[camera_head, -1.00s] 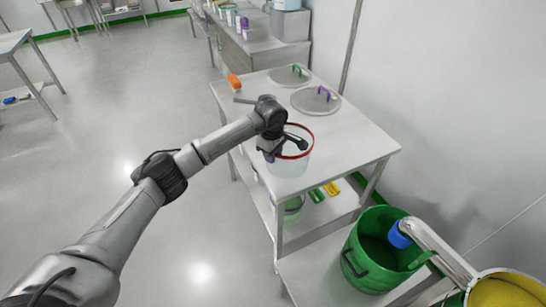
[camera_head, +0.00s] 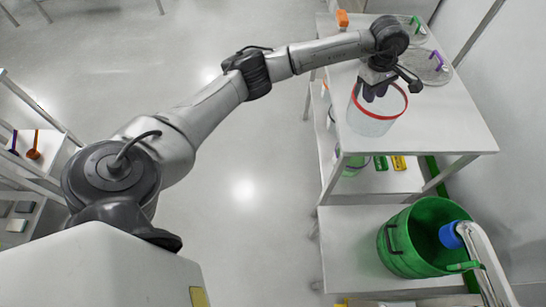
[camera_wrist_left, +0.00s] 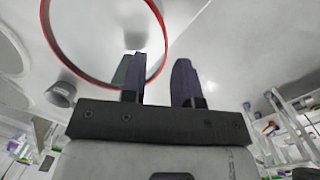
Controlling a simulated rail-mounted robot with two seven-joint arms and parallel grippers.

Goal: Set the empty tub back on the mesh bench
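The tub (camera_head: 372,122) is translucent with a red rim and stands upright at the left edge of the mesh bench (camera_head: 445,128). No contents show in it. My left gripper (camera_head: 374,94) is over the tub's rim, its dark fingers overlapping the mouth in the head view. In the left wrist view the fingers (camera_wrist_left: 160,78) are apart with a clear gap. The tub's red rim (camera_wrist_left: 58,55) passes behind the left finger and curves up toward the gap; I see no grip on it. My right gripper is not in view.
Two round mesh discs (camera_head: 428,66) with coloured handles and an orange object (camera_head: 342,18) lie at the bench's back. A green bucket (camera_head: 405,250) with a blue-ended metal piece (camera_head: 480,255) is in front. Green and yellow items (camera_head: 398,163) lie on the lower shelf.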

